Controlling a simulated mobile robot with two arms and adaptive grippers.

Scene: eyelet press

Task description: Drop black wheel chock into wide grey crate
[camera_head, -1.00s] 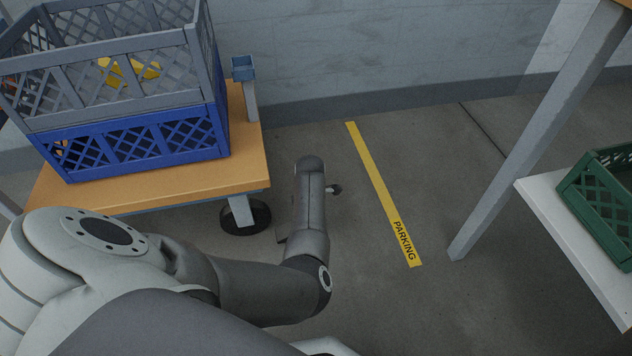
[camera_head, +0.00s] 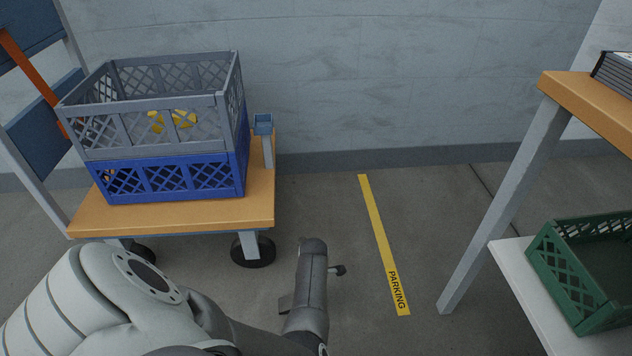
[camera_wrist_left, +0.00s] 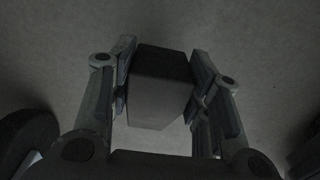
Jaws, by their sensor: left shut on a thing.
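The wide grey crate (camera_head: 190,103) sits on top of a blue crate (camera_head: 165,178) on a wooden-topped cart at the left of the head view. Its lattice walls show yellow things inside. In the left wrist view my left gripper (camera_wrist_left: 162,60) is shut on the black wheel chock (camera_wrist_left: 160,90), a dark block held between both fingers. In the head view my left arm reaches down in front of the cart, to the right of the crates; the fingers and chock cannot be made out there. My right gripper is not in view.
The cart (camera_head: 255,213) has dark wheels and a small blue bracket (camera_head: 263,124) at its right corner. A green crate (camera_head: 560,275) stands on a white surface at the right, beside a table leg (camera_head: 500,210). Floor around the yellow PARKING strip (camera_head: 378,235) is clear.

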